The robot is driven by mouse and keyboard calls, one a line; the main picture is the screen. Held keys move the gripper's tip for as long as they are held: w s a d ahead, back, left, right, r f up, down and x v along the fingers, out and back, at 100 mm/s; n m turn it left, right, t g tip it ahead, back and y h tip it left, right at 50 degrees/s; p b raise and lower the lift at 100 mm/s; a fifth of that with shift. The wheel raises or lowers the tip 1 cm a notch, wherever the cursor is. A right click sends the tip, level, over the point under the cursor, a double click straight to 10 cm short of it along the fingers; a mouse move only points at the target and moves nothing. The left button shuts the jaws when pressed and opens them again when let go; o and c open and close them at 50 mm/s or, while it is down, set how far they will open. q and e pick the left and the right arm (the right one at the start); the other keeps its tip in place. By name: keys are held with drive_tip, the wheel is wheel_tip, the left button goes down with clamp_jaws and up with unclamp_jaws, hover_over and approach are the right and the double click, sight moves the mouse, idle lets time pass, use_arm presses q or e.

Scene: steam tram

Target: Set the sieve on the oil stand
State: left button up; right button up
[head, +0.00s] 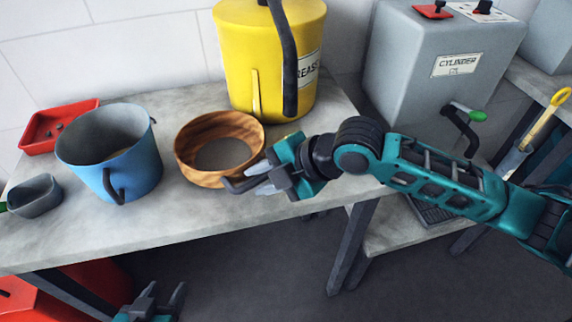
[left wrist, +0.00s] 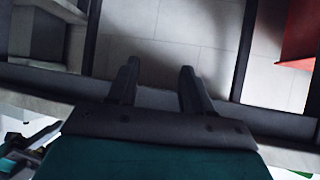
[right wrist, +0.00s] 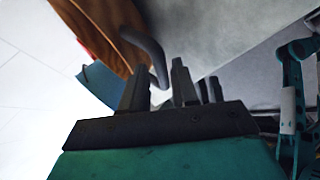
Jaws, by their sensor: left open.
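The sieve (head: 190,172), a round wooden ring with a dark handle, is over the grey bench, just right of the blue bucket. I cannot tell whether it touches the bench. My right gripper (head: 265,178) is at its handle; in the right wrist view the handle (right wrist: 150,48) reaches in between the fingertips (right wrist: 158,88). Whether the fingers press on it is unclear. A grey tank (head: 430,85) labelled CYLINDER with a green-ended tap is at the right; a low stand (head: 385,230) with a dark grate is below its tap. My left gripper (head: 160,300) is open and empty below the bench's front edge.
On the bench (head: 180,215) are a blue bucket (head: 130,170), a red tray (head: 42,128), a small grey cup (head: 35,197) and a yellow grease drum (head: 240,55). A red container (head: 60,300) is below the bench. My right arm crosses in front of the tank.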

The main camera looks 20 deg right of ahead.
use_arm(q)
drive_tip(key=shift+s+a+r+p, duration=0.15)
drive_tip(key=shift+s+a+p, duration=0.2)
drive_tip(key=shift+p, duration=0.35)
use_arm(e)
drive_tip(key=v, duration=1)
use_arm(q)
drive_tip(key=shift+w+r, duration=0.1)
use_arm(e)
drive_tip(key=shift+d, duration=0.15)
